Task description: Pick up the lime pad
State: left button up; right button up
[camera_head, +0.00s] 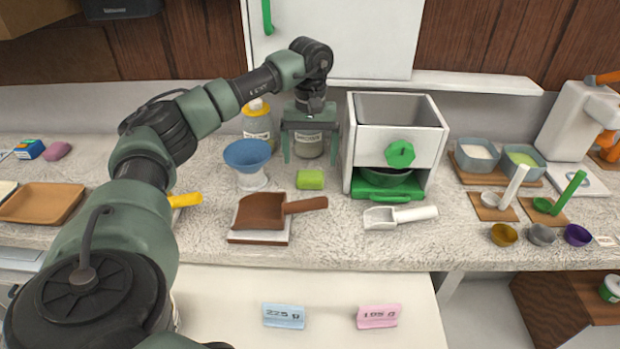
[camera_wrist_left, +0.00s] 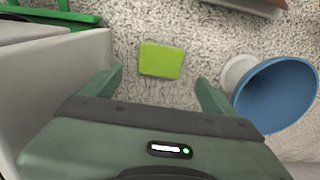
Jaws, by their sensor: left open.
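The lime pad (camera_head: 310,179) is a small yellow-green block lying flat on the speckled counter, between the blue funnel cup and the white box. In the left wrist view the lime pad (camera_wrist_left: 161,60) lies ahead of and between the two fingers, apart from both. My left gripper (camera_head: 311,158) is open and empty, pointing down above and slightly behind the pad. Its fingers also show in the left wrist view (camera_wrist_left: 160,88). My right gripper is not in either view.
The white box (camera_head: 364,135) with a green knob stands close right of the pad. The blue cup (camera_head: 247,155) stands close left; it also shows in the left wrist view (camera_wrist_left: 275,95). Jars stand behind.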

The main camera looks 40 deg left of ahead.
aim_at(310, 174)
pick_arm(q)
jog(key=f, duration=0.3)
jog(key=s+f+p, duration=0.1)
jog(key=shift+d+f, duration=0.25)
jog(key=shift+d, duration=0.15)
jog(key=shift+w+f, duration=0.1)
jog(key=shift+f, duration=0.4)
jog(key=c, duration=1.4)
